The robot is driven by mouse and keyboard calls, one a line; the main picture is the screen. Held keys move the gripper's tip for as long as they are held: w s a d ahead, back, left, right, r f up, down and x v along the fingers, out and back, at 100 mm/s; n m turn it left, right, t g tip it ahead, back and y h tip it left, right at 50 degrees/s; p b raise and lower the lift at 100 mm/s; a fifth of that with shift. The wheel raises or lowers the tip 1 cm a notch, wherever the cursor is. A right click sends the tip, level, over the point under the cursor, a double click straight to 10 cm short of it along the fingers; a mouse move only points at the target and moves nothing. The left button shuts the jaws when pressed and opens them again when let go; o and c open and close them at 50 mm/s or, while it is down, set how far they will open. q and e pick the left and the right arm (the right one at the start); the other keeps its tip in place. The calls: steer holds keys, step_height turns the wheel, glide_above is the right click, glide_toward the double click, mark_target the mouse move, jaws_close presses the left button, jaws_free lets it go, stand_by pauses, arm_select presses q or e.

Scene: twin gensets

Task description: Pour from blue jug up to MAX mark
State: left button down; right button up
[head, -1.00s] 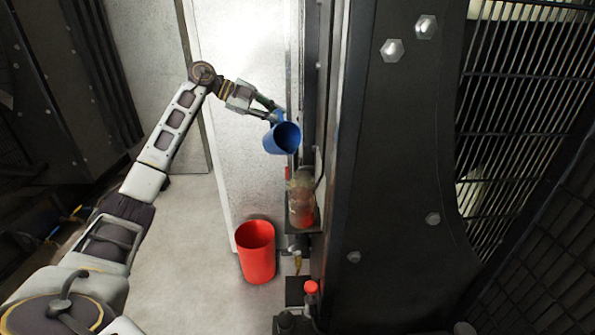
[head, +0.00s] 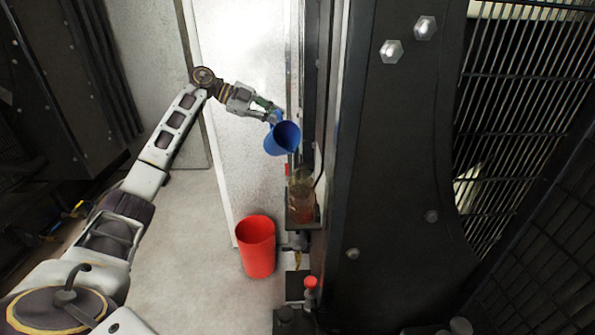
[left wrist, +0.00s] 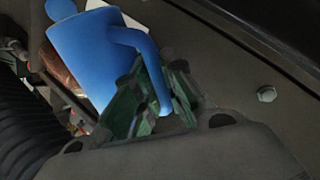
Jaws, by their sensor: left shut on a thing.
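The blue jug (head: 281,139) is held up by my left gripper (head: 268,111), which is shut on its handle. The jug is tilted, with its mouth facing toward the camera and slightly right. In the left wrist view the jug (left wrist: 97,55) and its handle fill the space ahead of the green-padded fingers (left wrist: 152,105). A clear container (head: 301,197) with reddish-brown liquid in its lower part stands on a small dark bracket below the jug. The jug and container are apart. No stream shows between them. The MAX mark is too small to make out. My right gripper is out of view.
A red open-topped bucket (head: 256,246) stands below and left of the container. A dark bolted machine frame (head: 392,150) rises close on the right. A red-capped fitting (head: 311,283) is at the bottom. Pale floor lies open on the left.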

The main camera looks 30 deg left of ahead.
mark_target(278, 133)
arm_select(q)
steer(key=shift+w+a+f, duration=0.1)
steer(key=shift+f, duration=0.1)
stand_by(0.6)
steer(key=shift+w+a+f+n+h+p, duration=0.2)
steer(key=shift+f+n+h+p, duration=0.15)
steer(key=shift+f+p, duration=0.25)
steer(key=shift+w+a+f+n+h+p, duration=0.1)
steer(key=shift+a+f+n+h+p, duration=0.25)
steer(key=shift+p, duration=0.45)
steer(key=shift+f, duration=0.6)
steer(key=w+a+f+n+h+b, duration=0.3)
steer(key=a+f+n+h+b, duration=0.1)
steer(key=f, duration=0.5)
steer(key=shift+a+n+h+b, duration=0.2)
steer(key=shift+n+h+b, duration=0.1)
steer(key=shift+n+b, duration=0.45)
steer(key=shift+f, duration=0.1)
stand_by(1.1)
step_height(278, 133, up, 6)
steer(key=p, duration=0.4)
stand_by(0.5)
